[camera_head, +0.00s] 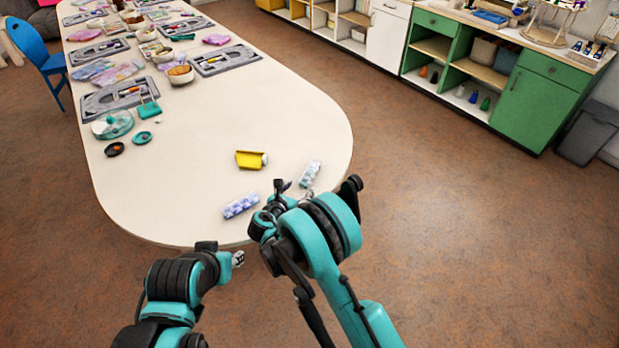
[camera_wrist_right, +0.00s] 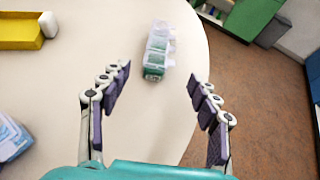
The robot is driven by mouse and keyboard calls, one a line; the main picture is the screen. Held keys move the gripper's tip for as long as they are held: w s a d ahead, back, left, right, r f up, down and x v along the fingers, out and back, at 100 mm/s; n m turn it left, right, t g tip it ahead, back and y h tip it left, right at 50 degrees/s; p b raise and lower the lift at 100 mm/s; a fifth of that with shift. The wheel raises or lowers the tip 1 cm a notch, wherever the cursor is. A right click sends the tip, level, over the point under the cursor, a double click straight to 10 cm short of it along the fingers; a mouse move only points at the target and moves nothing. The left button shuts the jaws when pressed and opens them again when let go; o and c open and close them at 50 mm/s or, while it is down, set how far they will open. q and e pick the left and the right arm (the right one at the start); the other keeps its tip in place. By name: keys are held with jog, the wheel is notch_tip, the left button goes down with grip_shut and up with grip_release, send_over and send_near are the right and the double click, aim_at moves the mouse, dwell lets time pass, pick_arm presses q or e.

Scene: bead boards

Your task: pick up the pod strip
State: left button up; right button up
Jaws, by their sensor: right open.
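The pod strip (camera_wrist_right: 158,50) is a short row of clear lidded compartments with green contents, lying on the table near its rounded end. It also shows in the head view (camera_head: 309,174), just to the right of my right gripper (camera_head: 280,189). In the right wrist view my right gripper (camera_wrist_right: 160,88) is open and empty. Its padded fingers are spread wide, and the strip appears ahead of them, between their tips. My left arm is low in the head view, off the table's front edge; its gripper (camera_head: 238,258) shows only as a small piece by the wrist.
A yellow object with a white end (camera_head: 250,159) lies behind the right gripper. A bluish-white patterned packet (camera_head: 240,205) lies left of it. Dishes, grey bead boards (camera_head: 223,60) and bags crowd the far table. The table's curved edge is close to the strip.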

aim_at(304, 184)
jog(key=b+x, duration=0.2)
jog(key=x, duration=0.2)
jog(key=shift+w+f, duration=0.3)
jog(key=shift+f, duration=0.05)
jog(key=shift+r, duration=0.1)
jog(key=shift+c, duration=0.9)
jog(key=c, duration=1.1)
jog(key=shift+o, duration=0.2)
notch_tip(304, 184, up, 4)
jog(key=shift+r+p, duration=0.15)
jog(key=shift+p, duration=1)
jog(key=s+d+r+p, duration=0.4)
jog(key=s+d+r, duration=0.2)
jog(key=s+d, duration=0.15)
notch_tip(304, 184, up, 9)
jog(key=d+p, duration=0.1)
jog(key=p, duration=0.3)
jog(key=shift+s+f+p, duration=0.15)
jog(key=shift+s+p, duration=0.1)
jog(key=shift+p, duration=0.15)
